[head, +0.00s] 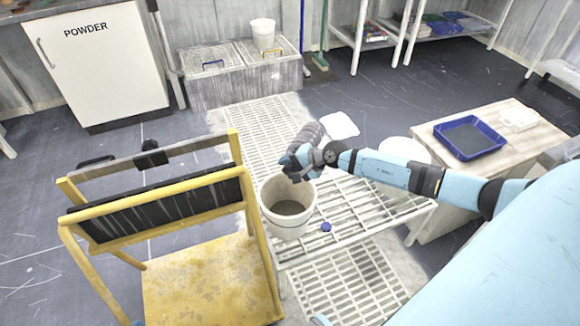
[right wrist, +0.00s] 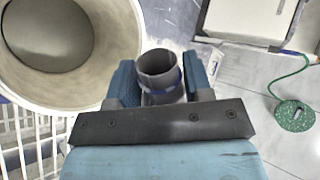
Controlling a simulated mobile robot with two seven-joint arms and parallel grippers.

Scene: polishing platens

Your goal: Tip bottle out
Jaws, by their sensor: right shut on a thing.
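A grey ribbed bottle (head: 309,134) is held in my right gripper (head: 302,163), above the back edge of a white bucket (head: 288,226). In the right wrist view the bottle (right wrist: 160,66) sits between the two blue fingers of the gripper (right wrist: 160,82), and its round open neck with a blue ring shows. The bucket (right wrist: 126,58) stands to the left there, with a flat grey content inside. Whether anything is flowing out of the bottle cannot be seen. A small blue cap (head: 326,227) lies on the slatted stand beside the bucket. My left gripper does not show.
The white slatted stand (head: 375,208) carries the bucket. A yellow-framed cart (head: 205,290) stands close on the left. A white piece (head: 340,125) lies behind the gripper. A wooden table (head: 510,155) with a blue tray (head: 470,137) is at the right.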

